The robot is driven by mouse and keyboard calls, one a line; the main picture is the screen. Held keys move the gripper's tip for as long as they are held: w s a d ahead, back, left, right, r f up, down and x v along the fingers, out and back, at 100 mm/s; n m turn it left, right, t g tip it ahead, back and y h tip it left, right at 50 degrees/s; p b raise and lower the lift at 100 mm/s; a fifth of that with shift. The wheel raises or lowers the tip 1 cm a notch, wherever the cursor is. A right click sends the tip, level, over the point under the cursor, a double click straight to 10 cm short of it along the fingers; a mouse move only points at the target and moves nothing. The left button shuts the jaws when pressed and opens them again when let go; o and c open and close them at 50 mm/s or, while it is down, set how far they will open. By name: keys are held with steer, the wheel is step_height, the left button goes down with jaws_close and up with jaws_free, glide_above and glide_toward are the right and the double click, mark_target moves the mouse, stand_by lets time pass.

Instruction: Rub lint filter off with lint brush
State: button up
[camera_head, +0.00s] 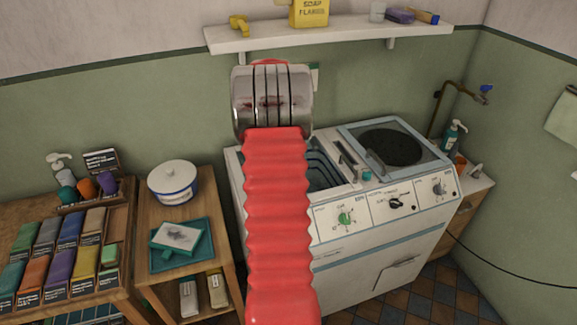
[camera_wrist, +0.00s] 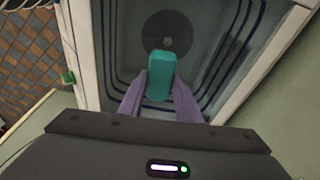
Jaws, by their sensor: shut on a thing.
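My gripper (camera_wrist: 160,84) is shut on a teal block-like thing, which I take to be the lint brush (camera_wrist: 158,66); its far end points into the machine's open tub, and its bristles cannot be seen. In the head view my arm hides the gripper. What looks like the lint filter (camera_head: 176,236), a pale panel with a teal frame and a dark grey lint patch, lies on the teal tray (camera_head: 161,262) at the left, apart from the gripper.
The white twin-tub machine (camera_head: 385,244) stands at centre right, its wash tub (camera_wrist: 205,60) open below my gripper. A lidded pot (camera_head: 172,188) stands behind the tray. Sorted coloured packets (camera_head: 60,262) fill the left table. A shelf (camera_head: 340,38) runs along the wall.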

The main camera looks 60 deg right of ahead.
steer(key=shift+s+d+v, duration=0.1)
steer(key=shift+d+v, duration=0.05)
steer(key=shift+v, duration=0.7)
steer(key=shift+s+d+v, duration=0.1)
steer(key=shift+s+v, duration=0.05)
steer(key=shift+v, duration=0.75)
steer(key=shift+s+d+v, duration=0.1)
steer(key=shift+d+v, duration=0.05)
steer(key=shift+v, duration=0.7)
steer(key=shift+r, duration=0.1)
